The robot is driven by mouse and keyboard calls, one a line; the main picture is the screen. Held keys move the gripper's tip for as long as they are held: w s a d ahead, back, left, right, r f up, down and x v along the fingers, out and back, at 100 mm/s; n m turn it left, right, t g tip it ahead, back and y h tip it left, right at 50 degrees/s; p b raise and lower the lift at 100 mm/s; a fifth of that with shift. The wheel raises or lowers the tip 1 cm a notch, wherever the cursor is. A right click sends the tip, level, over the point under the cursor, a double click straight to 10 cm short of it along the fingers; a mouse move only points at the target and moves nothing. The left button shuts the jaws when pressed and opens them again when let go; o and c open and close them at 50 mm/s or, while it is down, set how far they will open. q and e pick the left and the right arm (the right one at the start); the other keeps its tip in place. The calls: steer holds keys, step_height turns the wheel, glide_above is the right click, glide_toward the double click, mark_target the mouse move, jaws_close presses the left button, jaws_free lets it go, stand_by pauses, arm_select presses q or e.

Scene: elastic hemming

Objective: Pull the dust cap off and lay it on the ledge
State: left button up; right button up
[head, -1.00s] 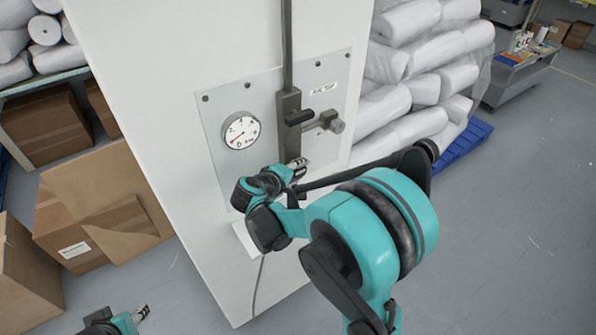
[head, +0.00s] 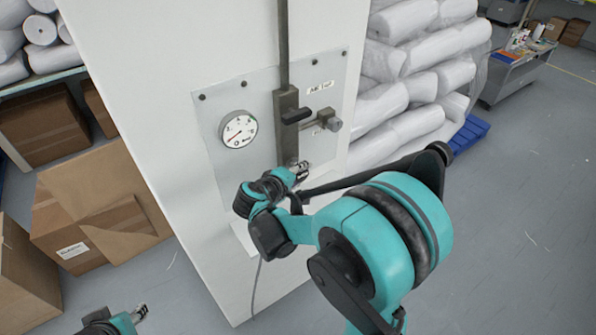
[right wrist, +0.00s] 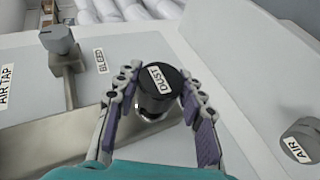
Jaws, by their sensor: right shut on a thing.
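The dust cap (right wrist: 160,82) is a black round cap with a white DUST label, seen in the right wrist view. My right gripper (right wrist: 155,92) is shut on it, one finger on each side. A shiny metal part shows just below the cap; I cannot tell whether the two are still joined. In the head view my right gripper (head: 300,170) is at the lower part of the panel, and the cap is hidden there. The white ledge (head: 242,240) sits low on the panel's front, partly behind my arm. My left gripper (head: 139,313) is at the lower left, away from the panel.
In the wrist view, a grey AIR knob (right wrist: 303,138) is at right and a BLEED knob (right wrist: 58,40) at upper left. Boxes (head: 95,205) stand left.

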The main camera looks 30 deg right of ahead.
steer(key=shift+s+d, duration=0.1)
steer(key=shift+s, duration=0.95)
steer(key=shift+s, duration=0.1)
steer(key=s, duration=0.3)
steer(key=shift+s+d, duration=0.15)
steer(key=shift+s, duration=0.25)
